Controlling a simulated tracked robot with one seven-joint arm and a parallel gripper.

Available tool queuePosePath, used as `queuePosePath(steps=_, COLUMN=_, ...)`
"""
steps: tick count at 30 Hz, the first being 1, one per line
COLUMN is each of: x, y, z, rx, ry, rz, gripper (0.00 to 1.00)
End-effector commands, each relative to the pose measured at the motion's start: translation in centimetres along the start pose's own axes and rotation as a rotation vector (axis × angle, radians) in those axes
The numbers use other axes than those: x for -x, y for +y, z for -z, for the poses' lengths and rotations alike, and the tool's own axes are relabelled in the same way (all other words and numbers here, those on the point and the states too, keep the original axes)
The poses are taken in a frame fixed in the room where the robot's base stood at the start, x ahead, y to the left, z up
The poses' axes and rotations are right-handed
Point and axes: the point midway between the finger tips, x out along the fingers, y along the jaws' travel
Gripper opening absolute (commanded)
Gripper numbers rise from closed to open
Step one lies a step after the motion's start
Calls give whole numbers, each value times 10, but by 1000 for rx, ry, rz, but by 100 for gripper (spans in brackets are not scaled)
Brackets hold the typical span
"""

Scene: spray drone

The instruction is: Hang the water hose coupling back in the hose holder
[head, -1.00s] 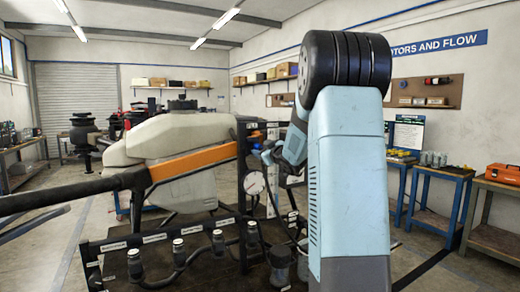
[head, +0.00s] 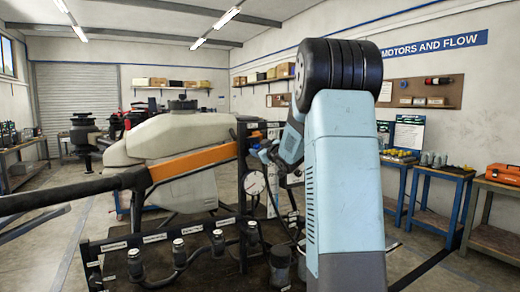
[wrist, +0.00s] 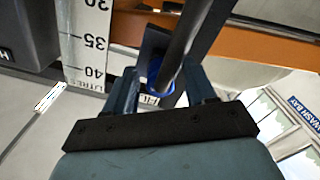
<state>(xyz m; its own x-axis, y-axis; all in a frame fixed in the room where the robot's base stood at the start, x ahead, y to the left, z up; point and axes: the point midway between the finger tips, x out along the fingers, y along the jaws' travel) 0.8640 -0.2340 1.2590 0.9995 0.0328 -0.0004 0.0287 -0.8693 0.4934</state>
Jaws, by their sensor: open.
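In the wrist view, my gripper (wrist: 160,84) is open, with one blue finger on each side of a dark tube. A blue ring (wrist: 153,82) shows between the fingers and appears to be part of the water hose coupling. A dark flat plate (wrist: 152,42) beside the tube may be the hose holder. I cannot tell whether the coupling sits in it. In the head view, my gripper (head: 264,151) is small, at the dark upright frame right of the drone's orange arm. The coupling is too small to make out there.
A white scale board (wrist: 85,40) stands close at the left in the wrist view. The drone's pale tank (head: 180,140) and orange arm (head: 195,163) are near my gripper. A gauge (head: 253,183) and a rack of labelled bottles (head: 180,250) lie below it.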

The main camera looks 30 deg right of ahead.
Motion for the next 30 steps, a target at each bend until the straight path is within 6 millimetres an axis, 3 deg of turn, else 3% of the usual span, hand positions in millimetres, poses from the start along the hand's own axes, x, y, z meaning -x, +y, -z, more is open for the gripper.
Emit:
queuePosePath(steps=18, x=0, y=0, z=0, rx=0, ry=0, rz=0, gripper=54)
queuePosePath(steps=30, x=0, y=0, z=0, rx=0, ry=0, rz=0, gripper=16)
